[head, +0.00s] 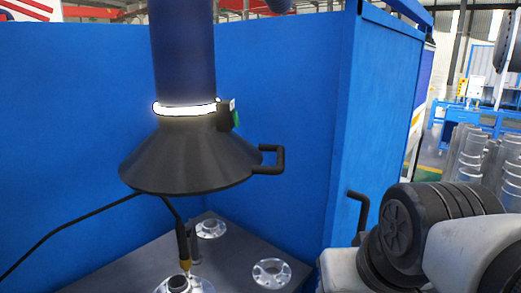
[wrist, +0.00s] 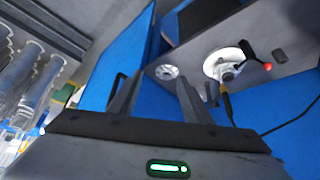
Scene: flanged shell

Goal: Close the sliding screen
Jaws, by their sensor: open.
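The sliding screen appears to be the blue panel (head: 378,110) on the right of the booth in the head view, with a black bar handle (head: 361,207) low on it. The booth front is open and the table inside shows. In the wrist view a blue panel (wrist: 118,60) stands beyond my gripper (wrist: 157,88), and a dark handle (wrist: 116,86) shows just behind the left finger. My gripper is open, its two fingers apart with nothing between them. Whether a finger touches the handle I cannot tell. My gripper is out of the head view; only my arm shows at lower right.
A black extraction hood (head: 190,160) with a side handle hangs over the dark table (head: 225,265). Several metal flanges (head: 271,272) and a torch with a cable (head: 183,240) are on or above it.

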